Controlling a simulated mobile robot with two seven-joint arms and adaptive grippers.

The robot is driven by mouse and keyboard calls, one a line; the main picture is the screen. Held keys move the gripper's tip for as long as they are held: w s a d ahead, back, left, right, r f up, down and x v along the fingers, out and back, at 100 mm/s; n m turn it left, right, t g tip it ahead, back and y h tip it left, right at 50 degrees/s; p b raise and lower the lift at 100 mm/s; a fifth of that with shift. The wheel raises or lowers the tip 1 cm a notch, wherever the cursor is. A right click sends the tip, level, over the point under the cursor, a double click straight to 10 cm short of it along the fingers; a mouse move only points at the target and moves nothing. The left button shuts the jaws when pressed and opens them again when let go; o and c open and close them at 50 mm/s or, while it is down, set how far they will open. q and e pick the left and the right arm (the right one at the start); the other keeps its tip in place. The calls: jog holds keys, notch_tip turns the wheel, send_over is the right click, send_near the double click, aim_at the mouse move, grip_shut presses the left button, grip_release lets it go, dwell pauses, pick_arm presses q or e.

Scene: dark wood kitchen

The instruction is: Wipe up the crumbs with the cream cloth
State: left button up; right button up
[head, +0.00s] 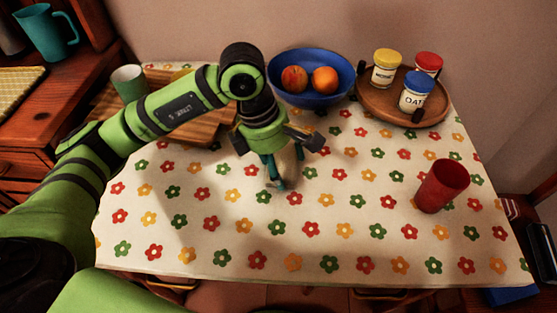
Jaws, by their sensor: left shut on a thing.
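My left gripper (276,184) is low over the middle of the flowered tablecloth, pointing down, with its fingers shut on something. This is most likely the cream cloth, but its outline cannot be told from the cream tablecloth beneath. I cannot make out any crumbs; they may be too small or hidden by the gripper. My right gripper is not in view.
A blue bowl (311,97) of fruit stands behind the gripper. A round wooden tray (382,109) with jars is at back right. A red cup (441,186) stands at right. A wooden board (199,132) and green cup (129,83) are at left. The front tablecloth (330,240) is clear.

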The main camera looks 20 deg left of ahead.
pick_arm(q)
jog(key=shift+r+p, duration=1.75)
jog(key=shift+r, duration=1.25)
jog(key=shift+r+p, duration=0.75)
jog(key=shift+r, duration=0.75)
